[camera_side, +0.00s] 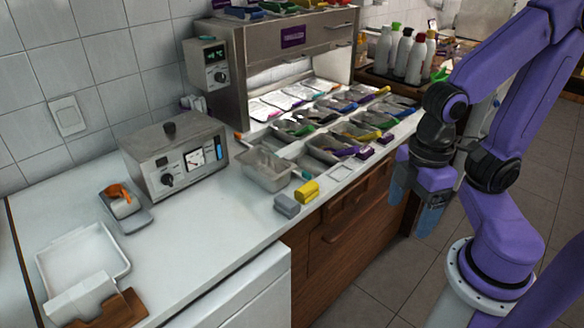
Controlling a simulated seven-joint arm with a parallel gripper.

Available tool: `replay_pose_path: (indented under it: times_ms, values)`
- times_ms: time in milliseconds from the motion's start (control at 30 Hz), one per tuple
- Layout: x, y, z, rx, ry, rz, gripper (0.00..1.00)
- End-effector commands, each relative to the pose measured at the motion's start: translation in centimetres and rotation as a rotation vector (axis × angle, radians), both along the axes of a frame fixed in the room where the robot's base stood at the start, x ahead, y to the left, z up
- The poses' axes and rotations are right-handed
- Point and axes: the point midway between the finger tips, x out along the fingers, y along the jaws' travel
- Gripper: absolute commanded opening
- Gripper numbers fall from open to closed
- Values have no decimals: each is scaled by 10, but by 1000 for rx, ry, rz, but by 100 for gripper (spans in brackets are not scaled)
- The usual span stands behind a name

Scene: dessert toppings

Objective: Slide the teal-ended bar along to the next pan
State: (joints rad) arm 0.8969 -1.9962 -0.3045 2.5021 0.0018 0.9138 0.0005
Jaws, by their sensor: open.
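Several metal topping pans stand in rows in the counter, many with coloured handles in them. An empty pan (268,170) is at the near left, and a pan with a purple handle (328,149) is to its right.
A yellow block (307,192) and a grey block (287,206) lie near the counter's front edge. A metal box with a dial (175,158) stands at left. A metal hood (290,50) rises behind the pans. Bottles (401,54) stand at back right. The left-centre counter (215,225) is clear.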

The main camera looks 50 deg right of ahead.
Motion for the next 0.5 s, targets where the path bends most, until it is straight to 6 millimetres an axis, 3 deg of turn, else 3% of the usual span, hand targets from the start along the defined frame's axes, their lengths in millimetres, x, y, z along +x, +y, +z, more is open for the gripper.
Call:
replay_pose_path:
  times_ms: [200, 367, 500]
  values:
    - [0, 0, 0, 0, 0, 0, 77]
    - [8, 4, 2, -1, 0, -28, 25]
    - [38, 14, 8, -4, 2, -124, 24]
